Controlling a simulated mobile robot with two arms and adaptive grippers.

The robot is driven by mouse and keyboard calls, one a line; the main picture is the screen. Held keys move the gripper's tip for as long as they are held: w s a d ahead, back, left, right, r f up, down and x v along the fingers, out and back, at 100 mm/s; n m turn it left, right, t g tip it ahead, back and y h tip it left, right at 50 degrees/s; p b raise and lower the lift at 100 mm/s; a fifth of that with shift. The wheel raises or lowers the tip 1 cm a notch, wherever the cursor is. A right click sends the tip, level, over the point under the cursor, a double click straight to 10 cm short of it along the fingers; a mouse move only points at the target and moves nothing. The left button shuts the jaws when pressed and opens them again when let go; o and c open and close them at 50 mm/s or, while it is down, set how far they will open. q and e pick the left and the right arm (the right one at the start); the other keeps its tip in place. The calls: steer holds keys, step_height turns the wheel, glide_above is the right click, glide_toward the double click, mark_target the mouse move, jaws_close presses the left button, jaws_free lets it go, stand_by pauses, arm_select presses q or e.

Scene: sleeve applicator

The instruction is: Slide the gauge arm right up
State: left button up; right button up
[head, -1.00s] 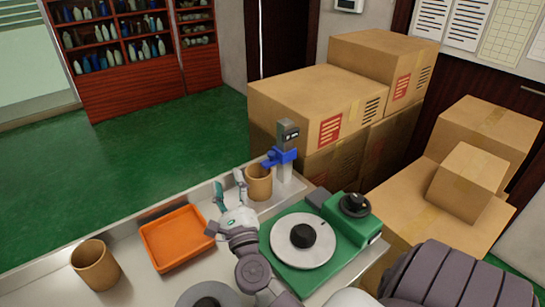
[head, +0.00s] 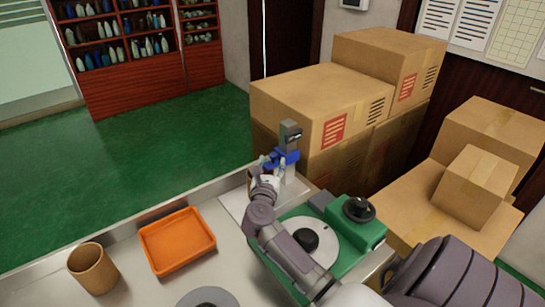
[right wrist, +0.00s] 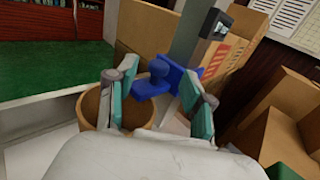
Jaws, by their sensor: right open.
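The blue gauge arm (head: 288,156) sits on an upright grey post (head: 290,135) at the back of the bench, with a dark display near the post's top. My right gripper (head: 273,163) is open at the gauge arm. In the right wrist view the gauge arm's blue knob (right wrist: 157,76) lies between and just beyond the two teal-padded fingers (right wrist: 160,98); I cannot tell whether they touch it. A brown cup (right wrist: 95,108) stands below the gauge arm, mostly hidden by my gripper in the head view. My left gripper is not in view.
A green turntable machine (head: 345,236) with a black knob stands close on the right, under my right arm. An orange tray (head: 177,241) and another brown cup (head: 93,268) are to the left. Cardboard boxes (head: 320,105) rise behind the post.

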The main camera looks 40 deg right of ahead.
mark_target(273, 160)
steer(key=shift+x, duration=1.35)
jaws_close()
